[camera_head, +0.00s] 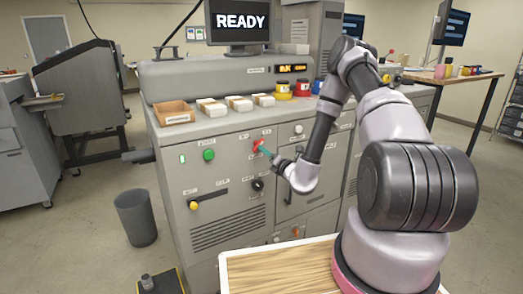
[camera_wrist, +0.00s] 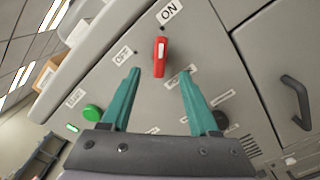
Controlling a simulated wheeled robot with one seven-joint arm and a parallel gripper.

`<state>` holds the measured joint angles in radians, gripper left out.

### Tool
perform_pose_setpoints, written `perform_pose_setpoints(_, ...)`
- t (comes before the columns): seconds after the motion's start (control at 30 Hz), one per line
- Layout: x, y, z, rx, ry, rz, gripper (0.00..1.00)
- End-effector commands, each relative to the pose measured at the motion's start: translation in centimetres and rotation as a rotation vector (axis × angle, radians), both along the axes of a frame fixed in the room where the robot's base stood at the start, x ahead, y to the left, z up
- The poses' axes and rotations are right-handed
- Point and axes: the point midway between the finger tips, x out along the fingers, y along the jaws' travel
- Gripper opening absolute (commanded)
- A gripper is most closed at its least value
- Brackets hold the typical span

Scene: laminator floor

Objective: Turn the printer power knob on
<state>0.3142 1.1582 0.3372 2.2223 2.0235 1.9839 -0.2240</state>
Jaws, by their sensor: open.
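The red power knob (camera_head: 257,145) is on the front of the grey printer cabinet (camera_head: 225,177). In the wrist view the red knob (camera_wrist: 159,58) has a white line on it and stands out from the panel. An ON label (camera_wrist: 169,12) is beyond it and an OFF label (camera_wrist: 122,55) is to its left. I cannot tell for sure which label the knob points to. My gripper (camera_wrist: 159,72) is open, its two teal fingers on either side in front of the knob, with gaps showing.
A green button (camera_head: 208,155), a black knob (camera_head: 258,185) and a yellow knob (camera_head: 193,206) are nearby on the panel. A door handle (camera_wrist: 296,101) is to the right in the wrist view. A monitor (camera_head: 239,22) reads READY. A bin (camera_head: 136,218) stands on the floor.

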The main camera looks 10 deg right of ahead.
Motion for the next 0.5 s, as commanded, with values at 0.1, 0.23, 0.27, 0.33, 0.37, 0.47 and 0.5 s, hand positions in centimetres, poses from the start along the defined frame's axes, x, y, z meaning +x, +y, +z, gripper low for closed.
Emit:
perform_pose_setpoints(0.1, -2.1, -0.7, -0.1, 0.001, 0.003, -0.001, 0.61)
perform_pose_setpoints(0.23, -3.4, -1.2, -0.1, 0.001, 0.002, -0.001, 0.61)
perform_pose_setpoints(0.27, -3.6, -1.2, -0.1, 0.000, 0.001, 0.000, 0.61)
perform_pose_setpoints(0.33, -3.9, -1.3, 0.0, 0.001, 0.002, -0.001, 0.61)
perform_pose_setpoints(0.37, -4.0, -1.3, 0.0, 0.001, 0.002, -0.001, 0.61)
perform_pose_setpoints(0.47, -4.0, -1.4, 0.0, 0.001, 0.000, -0.001, 0.61)
perform_pose_setpoints(0.5, -4.0, -1.3, 0.0, 0.001, 0.000, -0.001, 0.61)
